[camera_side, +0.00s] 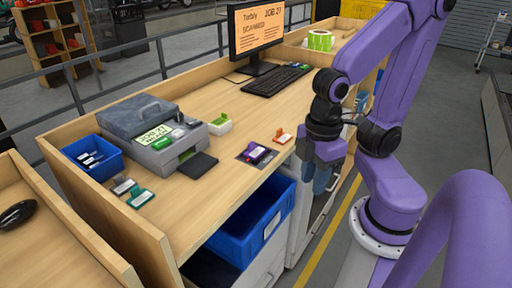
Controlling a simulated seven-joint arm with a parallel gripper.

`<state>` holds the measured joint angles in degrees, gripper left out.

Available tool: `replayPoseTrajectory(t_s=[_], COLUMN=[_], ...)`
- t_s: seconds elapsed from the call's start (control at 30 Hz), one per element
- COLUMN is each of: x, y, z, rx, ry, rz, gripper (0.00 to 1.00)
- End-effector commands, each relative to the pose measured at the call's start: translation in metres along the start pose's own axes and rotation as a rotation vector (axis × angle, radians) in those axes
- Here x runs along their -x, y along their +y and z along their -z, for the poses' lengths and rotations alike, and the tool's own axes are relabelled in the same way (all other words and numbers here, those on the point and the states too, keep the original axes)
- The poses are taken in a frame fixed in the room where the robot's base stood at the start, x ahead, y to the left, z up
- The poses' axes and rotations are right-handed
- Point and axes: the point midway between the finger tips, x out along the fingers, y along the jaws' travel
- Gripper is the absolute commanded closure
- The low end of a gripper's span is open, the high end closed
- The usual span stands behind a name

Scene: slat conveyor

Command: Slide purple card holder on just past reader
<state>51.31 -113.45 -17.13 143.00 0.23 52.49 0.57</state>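The purple card holder (259,153), with a white label, sits near the right edge of the wooden desk. It rests on a dark flat pad (246,161) that may be the reader. My gripper (325,184) hangs to the right of the holder, beyond the desk's edge and apart from it. Its fingers point down and overlap in this view, so their opening is unclear. I see nothing held in it.
An orange holder (282,136) lies just behind the purple one. A grey printer-like device (150,125), a white-green holder (220,124), grey (123,187) and teal (140,198) holders, a blue bin (103,166), keyboard (276,80) and monitor (257,28) share the desk. A blue crate (236,240) stands below.

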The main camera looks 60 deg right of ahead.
Motion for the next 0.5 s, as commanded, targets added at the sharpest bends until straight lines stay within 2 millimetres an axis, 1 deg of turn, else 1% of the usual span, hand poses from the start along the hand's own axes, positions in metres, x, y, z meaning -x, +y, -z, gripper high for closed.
replayPoseTrajectory(t_s=[0.03,0.07,0.1,0.17,0.27,0.4,0.5], x=[0.001,0.001,0.002,0.004,0.007,0.011,0.013], y=[0.004,0.007,0.012,0.022,0.044,0.079,0.105], z=[0.003,0.005,0.008,0.015,0.025,0.036,0.04], rx=[-0.035,-0.066,-0.118,-0.214,-0.408,-0.686,-0.883], ry=[-0.002,-0.004,-0.007,-0.012,-0.022,-0.034,-0.043], rz=[0.002,0.004,0.006,0.012,0.023,0.041,0.057], gripper=[0.86,0.96,1.0,1.0,1.0,1.0,1.0])
